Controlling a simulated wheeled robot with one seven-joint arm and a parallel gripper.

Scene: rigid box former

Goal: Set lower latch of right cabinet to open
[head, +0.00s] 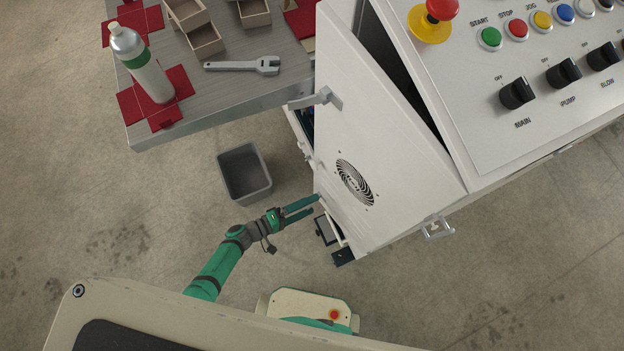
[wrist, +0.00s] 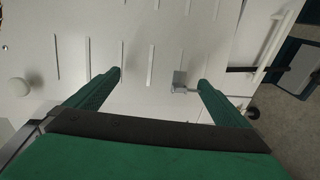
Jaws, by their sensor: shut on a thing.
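The right cabinet (head: 385,165) is a white metal body with a round fan grille. My green gripper (head: 315,204) is at its lower left side in the head view. In the wrist view, my two fingers (wrist: 160,80) stand apart against a white slotted panel (wrist: 140,35). A small grey latch (wrist: 180,80) lies between them, close against the right finger. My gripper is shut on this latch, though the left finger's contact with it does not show. The latch itself is hidden in the head view.
A grey bin (head: 245,173) stands on the floor left of the cabinet. A workbench (head: 235,95) holds a bottle (head: 150,75) and a wrench (head: 245,66). Dark parts (head: 325,230) jut out beside my fingers. A control panel (head: 530,75) is at upper right.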

